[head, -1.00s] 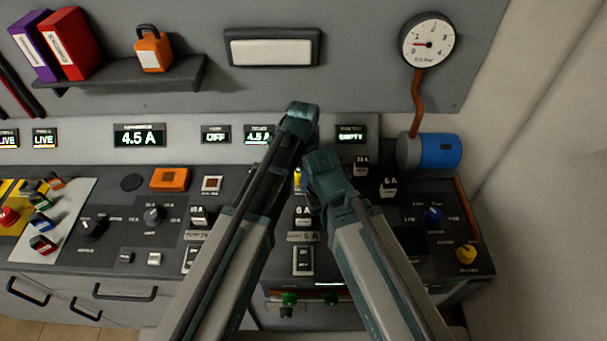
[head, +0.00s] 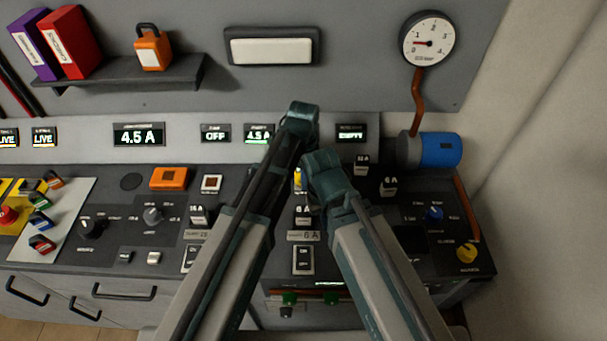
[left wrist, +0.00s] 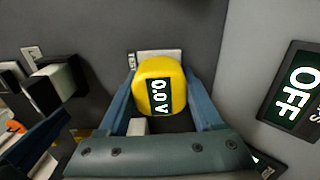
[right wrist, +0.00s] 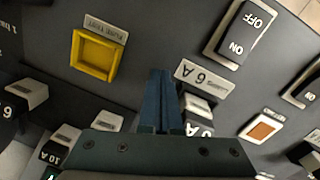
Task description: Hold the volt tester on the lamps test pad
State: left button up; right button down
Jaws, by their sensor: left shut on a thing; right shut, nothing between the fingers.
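The yellow volt tester (left wrist: 158,84) is held between the fingers of my left gripper (left wrist: 159,70) in the left wrist view. Its display reads 0.0 V. A pale label plate (left wrist: 160,53) shows just behind it; the tester hides the panel below, so I cannot tell whether it touches a pad. My right gripper (right wrist: 161,76) is shut and empty over the panel near the 6 A label (right wrist: 205,78).
A yellow square frame (right wrist: 97,53) lies left of my right fingers. A black-and-white fuse block (left wrist: 55,80) stands left of the tester. An ON/OFF switch (head: 303,260) sits below the arms. Wall displays include OFF (head: 215,133) and EMPTY (head: 351,133). A blue cylinder (head: 440,149) stands at right.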

dwell(0.5)
